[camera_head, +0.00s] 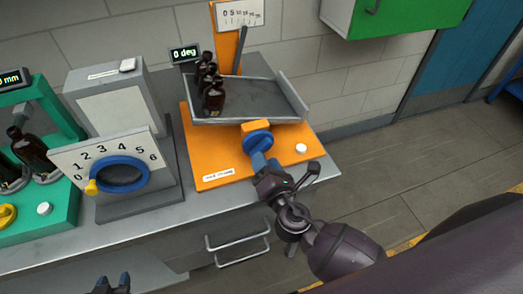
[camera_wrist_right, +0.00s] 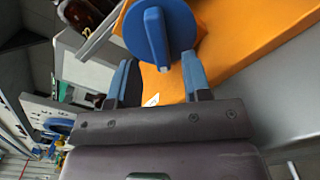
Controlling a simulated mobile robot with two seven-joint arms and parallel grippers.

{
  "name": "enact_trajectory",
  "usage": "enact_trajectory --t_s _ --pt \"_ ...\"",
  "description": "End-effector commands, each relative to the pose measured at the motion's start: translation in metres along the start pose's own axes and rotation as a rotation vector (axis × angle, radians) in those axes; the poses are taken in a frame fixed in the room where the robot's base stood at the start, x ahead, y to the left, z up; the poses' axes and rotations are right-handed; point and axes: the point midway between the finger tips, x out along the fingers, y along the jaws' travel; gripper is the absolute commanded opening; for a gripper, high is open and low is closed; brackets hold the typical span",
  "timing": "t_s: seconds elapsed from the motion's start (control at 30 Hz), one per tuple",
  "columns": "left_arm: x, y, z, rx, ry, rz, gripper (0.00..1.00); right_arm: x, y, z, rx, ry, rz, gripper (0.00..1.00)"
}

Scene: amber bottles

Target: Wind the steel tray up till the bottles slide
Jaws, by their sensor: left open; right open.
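The steel tray (camera_head: 262,100) sits on an orange base (camera_head: 205,172) on the bench, looking level. A small display (camera_head: 184,53) beside it reads 0 deg. Several amber bottles (camera_head: 213,97) stand upright in a row at the tray's left side. A blue knob (camera_head: 257,141) is on the front of the orange base. It shows large in the right wrist view (camera_wrist_right: 157,35). My right gripper (camera_head: 262,163) is at the knob; in its wrist view the blue fingers (camera_wrist_right: 158,80) are apart, with the knob's grip bar just ahead between them. My left gripper (camera_head: 114,281) is low at the bottom edge, open and empty.
A grey device with a blue dial ring (camera_head: 119,174) numbered 0 to 6 stands left of the orange base. A green stand (camera_head: 62,193) with amber bottles is further left. A drawer handle (camera_head: 238,243) sticks out from the bench front. A green cabinet (camera_head: 400,14) hangs at upper right.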

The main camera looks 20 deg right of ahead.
Motion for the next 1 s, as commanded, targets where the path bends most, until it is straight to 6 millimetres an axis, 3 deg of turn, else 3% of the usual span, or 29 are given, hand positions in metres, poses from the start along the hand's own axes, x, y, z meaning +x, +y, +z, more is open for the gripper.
enact_trajectory --t_s 0.1,0.3,0.63,0.67,0.93,1.0 --pt "-0.001 0.001 -0.003 -0.003 0.002 0.000 0.43 0.017 0.001 0.000 0.001 0.000 0.001 0.45" --pt "-0.001 0.001 -0.001 -0.005 -0.003 0.000 0.43 0.033 0.001 0.000 0.002 0.000 0.000 0.45" --pt "-0.002 0.001 0.001 -0.005 -0.006 0.000 0.43 0.035 0.000 0.000 0.003 0.001 -0.001 0.45" --pt "-0.002 0.001 0.001 -0.005 -0.007 0.000 0.43 0.035 0.000 0.000 0.003 0.001 -0.001 0.43" --pt "-0.003 0.001 0.002 -0.006 -0.010 0.000 0.43 0.035 0.000 0.000 0.002 0.001 -0.001 0.02" --pt "-0.003 0.001 0.002 -0.006 -0.011 0.000 0.43 0.035 0.000 0.000 0.002 0.001 -0.001 0.00"
